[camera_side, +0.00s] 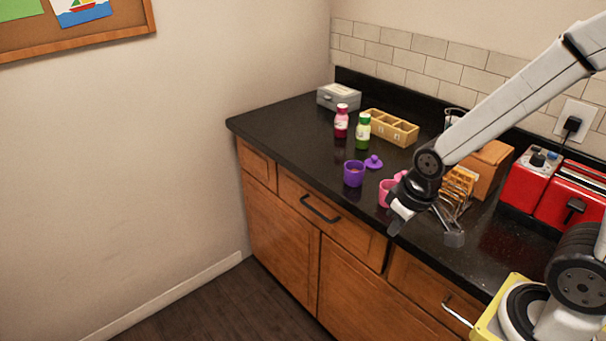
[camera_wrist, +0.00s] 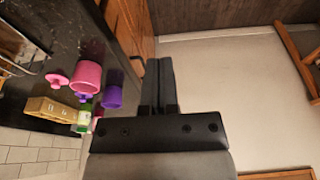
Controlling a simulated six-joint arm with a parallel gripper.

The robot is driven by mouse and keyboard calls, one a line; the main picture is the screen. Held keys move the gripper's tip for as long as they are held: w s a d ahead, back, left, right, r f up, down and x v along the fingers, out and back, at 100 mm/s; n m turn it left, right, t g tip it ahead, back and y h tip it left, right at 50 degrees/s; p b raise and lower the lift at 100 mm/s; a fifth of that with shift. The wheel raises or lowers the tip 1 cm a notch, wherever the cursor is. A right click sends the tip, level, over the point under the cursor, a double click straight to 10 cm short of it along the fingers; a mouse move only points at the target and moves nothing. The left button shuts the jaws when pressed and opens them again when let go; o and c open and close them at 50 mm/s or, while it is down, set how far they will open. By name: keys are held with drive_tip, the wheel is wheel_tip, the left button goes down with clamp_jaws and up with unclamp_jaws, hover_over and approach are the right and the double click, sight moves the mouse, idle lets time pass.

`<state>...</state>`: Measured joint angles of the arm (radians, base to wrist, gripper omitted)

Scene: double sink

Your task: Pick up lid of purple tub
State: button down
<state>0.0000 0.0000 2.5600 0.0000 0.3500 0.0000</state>
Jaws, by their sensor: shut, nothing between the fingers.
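The purple tub (camera_side: 354,174) stands upright and open on the black counter near its front edge. Its purple lid (camera_side: 374,161), with a round knob, lies on the counter just behind and right of it. In the wrist view the purple tub (camera_wrist: 113,97) is left of my fingers, and the lid (camera_wrist: 84,98) is partly hidden by the pink tub. My gripper (camera_side: 397,223) is near the counter's front edge, right of the purple tub and apart from it and the lid. In the wrist view my gripper's fingers (camera_wrist: 158,64) are together and empty.
A pink tub (camera_side: 385,194) and pink lid (camera_side: 400,175) lie between my gripper and the purple lid. A pink bottle (camera_side: 341,122), green-capped bottle (camera_side: 363,132) and wooden divided box (camera_side: 391,127) stand behind. A toast rack (camera_side: 458,188) and red toaster (camera_side: 572,195) are right.

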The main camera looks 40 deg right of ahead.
drive_tip(key=shift+c, duration=1.8)
unclamp_jaws()
drive_tip(key=shift+w, duration=0.1)
drive_tip(key=m+t, duration=0.2)
drive_tip(key=m, duration=3.4)
approach(374, 157)
drive_tip(key=f, duration=0.1)
drive_tip(key=shift+w+x, duration=0.25)
drive_tip(key=shift+x, duration=1.3)
drive_tip(key=shift+d, duration=0.15)
